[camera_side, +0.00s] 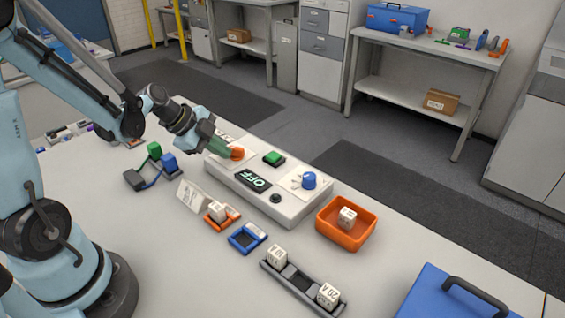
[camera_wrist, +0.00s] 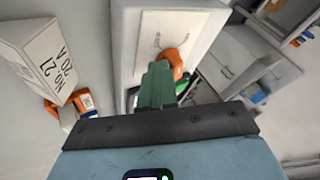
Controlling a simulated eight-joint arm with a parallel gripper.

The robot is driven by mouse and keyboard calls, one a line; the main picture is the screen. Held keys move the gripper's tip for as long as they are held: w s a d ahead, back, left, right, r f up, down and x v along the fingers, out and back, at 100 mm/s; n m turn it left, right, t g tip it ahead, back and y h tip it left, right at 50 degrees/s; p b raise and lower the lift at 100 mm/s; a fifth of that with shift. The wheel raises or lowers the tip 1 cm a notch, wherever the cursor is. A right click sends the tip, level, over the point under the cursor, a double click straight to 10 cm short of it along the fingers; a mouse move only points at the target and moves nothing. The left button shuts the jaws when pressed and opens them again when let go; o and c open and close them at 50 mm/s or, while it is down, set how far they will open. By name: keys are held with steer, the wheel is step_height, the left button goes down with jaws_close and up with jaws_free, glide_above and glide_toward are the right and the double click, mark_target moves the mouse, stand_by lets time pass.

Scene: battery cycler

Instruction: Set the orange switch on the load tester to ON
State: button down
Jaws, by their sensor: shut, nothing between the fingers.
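The load tester (camera_side: 270,198) is a long pale box on the table, with a dark display (camera_side: 254,181) reading OFF on its front. The orange switch (camera_side: 237,153) sits on a white plate at its left end. My gripper (camera_side: 226,151) is shut, with green fingers and nothing between them, and its tips are right beside the orange switch. In the wrist view the fingertips (camera_wrist: 159,68) overlap the lower left of the orange switch (camera_wrist: 174,60), partly hiding it. I cannot tell whether they touch.
A green button (camera_side: 274,158) and a blue knob (camera_side: 309,180) stand on the same box. A white label card (camera_side: 192,196), an orange tray (camera_side: 331,238) with a white cube, and a dark rack (camera_side: 283,279) with cubes lie nearby. The table's right front is partly clear.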

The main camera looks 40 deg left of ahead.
steer(key=m+h, duration=0.1)
steer(key=a+m+g, duration=0.1)
steer(key=m, duration=0.1)
steer(key=w+m+g+h, duration=0.1)
steer(key=m, duration=0.1)
steer(key=shift+a+h, duration=0.3)
steer(key=shift+a, duration=0.1)
steer(key=shift+w+a, duration=0.2)
steer(key=shift+w, duration=0.1)
steer(key=shift+d, duration=0.2)
steer(key=shift+w+d, duration=0.15)
steer(key=shift+d, duration=0.65)
steer(key=s, duration=0.1)
steer(key=s+a, duration=0.2)
steer(key=s, duration=0.1)
steer(key=shift+f, duration=0.1)
steer(key=v, duration=1)
steer(key=shift+s, duration=0.2)
